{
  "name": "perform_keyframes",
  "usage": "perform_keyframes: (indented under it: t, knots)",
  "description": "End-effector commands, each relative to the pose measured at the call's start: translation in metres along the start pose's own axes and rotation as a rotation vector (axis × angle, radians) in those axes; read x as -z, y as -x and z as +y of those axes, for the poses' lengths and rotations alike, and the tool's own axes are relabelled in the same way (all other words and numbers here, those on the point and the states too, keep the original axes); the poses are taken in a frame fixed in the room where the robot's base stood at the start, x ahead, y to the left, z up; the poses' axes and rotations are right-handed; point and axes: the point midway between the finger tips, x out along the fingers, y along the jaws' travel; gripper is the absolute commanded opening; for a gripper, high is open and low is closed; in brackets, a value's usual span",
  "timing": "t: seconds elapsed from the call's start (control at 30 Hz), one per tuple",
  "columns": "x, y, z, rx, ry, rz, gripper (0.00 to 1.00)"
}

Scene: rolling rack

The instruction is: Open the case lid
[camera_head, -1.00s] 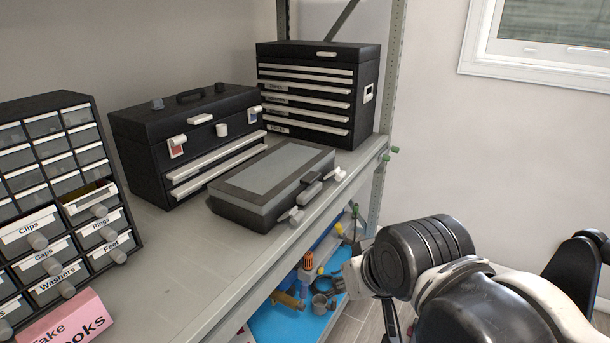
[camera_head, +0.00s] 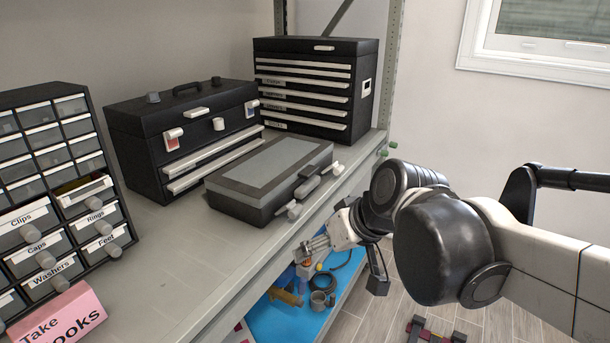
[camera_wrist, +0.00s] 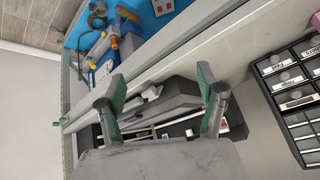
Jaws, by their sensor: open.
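The flat grey case (camera_head: 235,203) lies closed on the upper shelf, with its lighter lid panel (camera_head: 270,165) facing up. Its front has a dark handle (camera_head: 307,187) and two white latches, one near (camera_head: 294,211) and one far (camera_head: 338,169); whether they are fastened is unclear. My gripper (camera_head: 316,245) is in front of the shelf edge, below and apart from the near latch. In the wrist view my gripper (camera_wrist: 162,77) is open and empty, with its green-tipped fingers spread. The case (camera_wrist: 182,93) shows beyond and between them, with a white latch (camera_wrist: 151,92).
A black toolbox (camera_head: 135,125) stands behind the case, with a drawer chest (camera_head: 310,55) at the back right. A parts organizer (camera_head: 60,150) and pink sign (camera_head: 60,318) are at left. The lower blue shelf (camera_head: 270,325) holds loose items.

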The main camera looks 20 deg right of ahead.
Motion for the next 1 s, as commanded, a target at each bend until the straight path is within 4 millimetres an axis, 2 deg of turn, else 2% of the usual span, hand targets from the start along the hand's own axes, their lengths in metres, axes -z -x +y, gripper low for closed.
perform_keyframes:
  t: [0.03, 0.27, 0.47, 0.73, 1.0]
  knots:
    - [0.010, -0.009, 0.004, 0.032, 0.004, 0.009, 0.75]
    - [0.057, -0.040, 0.021, 0.187, 0.061, 0.088, 0.75]
    - [0.097, -0.065, 0.048, 0.303, 0.121, 0.206, 0.75]
    - [0.142, -0.091, 0.103, 0.414, 0.221, 0.430, 0.75]
    - [0.167, -0.107, 0.174, 0.449, 0.334, 0.703, 0.75]
